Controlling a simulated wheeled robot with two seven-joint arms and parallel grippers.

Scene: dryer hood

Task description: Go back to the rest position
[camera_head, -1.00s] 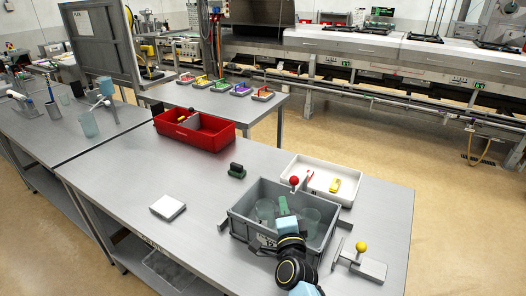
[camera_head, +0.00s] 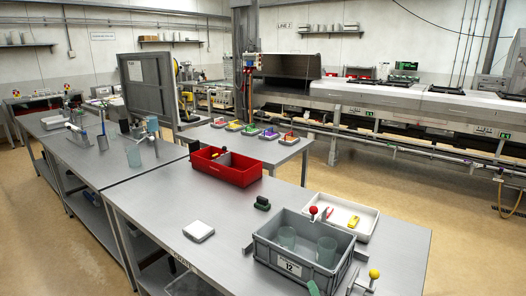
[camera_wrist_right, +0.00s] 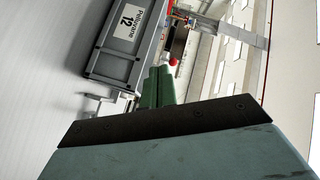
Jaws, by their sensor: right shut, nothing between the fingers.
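My right gripper (camera_head: 313,288) barely shows at the bottom edge of the head view, just in front of the grey crate. In the right wrist view its green fingers (camera_wrist_right: 158,88) are together with nothing between them. The grey crate (camera_head: 291,264), labelled 12, stands on the metal table (camera_head: 160,212) and holds clear cups (camera_head: 326,251). The crate also shows at the upper left of the right wrist view (camera_wrist_right: 118,68), apart from the fingers. My left gripper is not in view.
A white tray (camera_head: 366,228) with a yellow item lies behind the crate. A red-knobbed part (camera_head: 313,210) is at the crate's rear and a yellow-knobbed part (camera_head: 374,274) at its right. A white block (camera_head: 198,230) and red bin (camera_head: 236,175) stand left.

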